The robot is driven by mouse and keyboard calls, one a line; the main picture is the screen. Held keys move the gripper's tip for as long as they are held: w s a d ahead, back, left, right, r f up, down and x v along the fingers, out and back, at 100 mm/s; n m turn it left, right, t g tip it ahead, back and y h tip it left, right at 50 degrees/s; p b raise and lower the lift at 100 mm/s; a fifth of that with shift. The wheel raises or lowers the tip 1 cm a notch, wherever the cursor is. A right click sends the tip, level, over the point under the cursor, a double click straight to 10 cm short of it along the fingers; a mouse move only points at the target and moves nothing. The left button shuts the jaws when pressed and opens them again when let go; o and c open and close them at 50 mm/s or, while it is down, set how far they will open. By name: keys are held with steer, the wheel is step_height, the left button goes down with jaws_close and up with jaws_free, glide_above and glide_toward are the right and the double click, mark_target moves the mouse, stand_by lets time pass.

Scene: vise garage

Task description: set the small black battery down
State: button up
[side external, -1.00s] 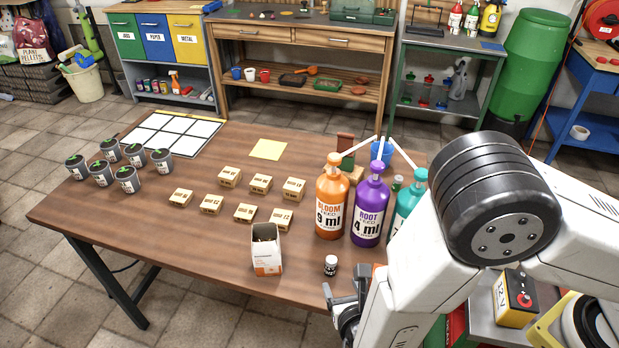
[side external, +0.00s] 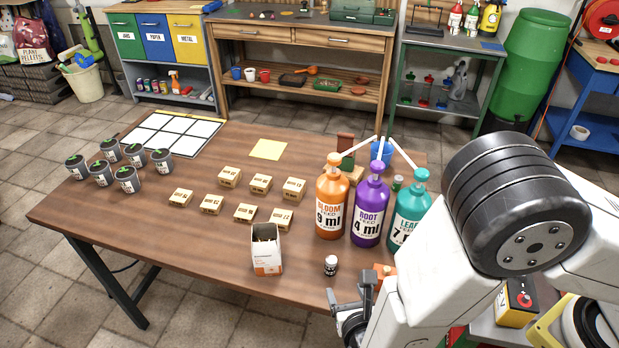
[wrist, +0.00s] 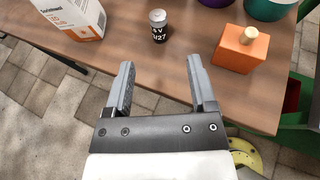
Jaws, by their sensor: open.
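The small black battery (side external: 331,265) is a short dark cylinder with a pale top and white lettering. It stands upright on the wooden table (side external: 150,236) near its front edge, and it also shows in the wrist view (wrist: 158,30). My gripper (wrist: 160,62) is open, with nothing between its fingers. In the wrist view the battery is beyond the fingertips, in line with the gap and apart from both fingers. In the side view my gripper (side external: 352,296) is at the table's front edge, partly hidden by my own arm.
An open white and orange carton (side external: 266,250) stands left of the battery. An orange block with a peg (wrist: 240,48) is to its right. Several pump bottles (side external: 369,212) stand behind, and several small cardboard boxes (side external: 243,213) lie behind left. Table is clear at front left.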

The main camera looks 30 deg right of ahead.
steer(key=s+d+r+m+g+y, duration=0.1)
steer(key=d+r+m+g, duration=0.4)
steer(key=d+m, duration=0.6)
steer(key=s+d+r+m+g+y, duration=0.1)
steer(key=d+r+m+g+y, duration=0.2)
steer(key=d+r+m, duration=0.6)
steer(key=d+m+g, duration=0.2)
steer(key=d+m, duration=0.1)
steer(key=m, duration=0.9)
steer(key=shift+s+r, duration=0.2)
steer(key=shift+s, duration=0.1)
